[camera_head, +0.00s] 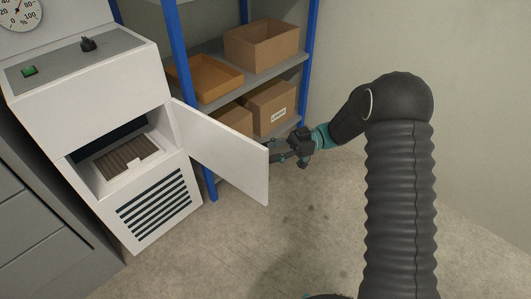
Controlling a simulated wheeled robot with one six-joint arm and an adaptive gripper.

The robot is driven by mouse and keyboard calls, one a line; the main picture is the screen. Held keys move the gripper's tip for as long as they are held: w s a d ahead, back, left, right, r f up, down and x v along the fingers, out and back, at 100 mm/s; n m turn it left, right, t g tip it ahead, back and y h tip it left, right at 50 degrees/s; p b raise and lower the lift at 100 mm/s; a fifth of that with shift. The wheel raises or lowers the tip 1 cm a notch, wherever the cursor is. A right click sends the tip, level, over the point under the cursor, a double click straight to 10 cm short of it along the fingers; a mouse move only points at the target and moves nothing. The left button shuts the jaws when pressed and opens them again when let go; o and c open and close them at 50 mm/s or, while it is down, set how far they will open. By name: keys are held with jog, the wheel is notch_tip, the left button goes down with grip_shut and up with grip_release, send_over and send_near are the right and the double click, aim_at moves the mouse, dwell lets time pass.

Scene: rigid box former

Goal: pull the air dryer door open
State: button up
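The air dryer (78,80) is a white cabinet at the left with a gauge, a green button and a black knob on top. Its white door (222,152) stands swung out to the right, and the opening shows a brown ribbed filter (125,158) inside. My gripper (276,157) is at the door's free right edge, coming from the right. Its fingertips are partly hidden behind the door's edge. I cannot tell whether the fingers touch or grip the door.
A blue-posted shelf (208,62) with cardboard boxes (262,45) and an orange tray (207,80) stands behind the door and close to my gripper. A grey cabinet (40,215) is at the left. The concrete floor (230,245) in front is clear.

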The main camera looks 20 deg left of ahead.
jog(key=v, duration=1)
jog(key=shift+w+d, duration=0.2)
jog(key=shift+d, duration=0.15)
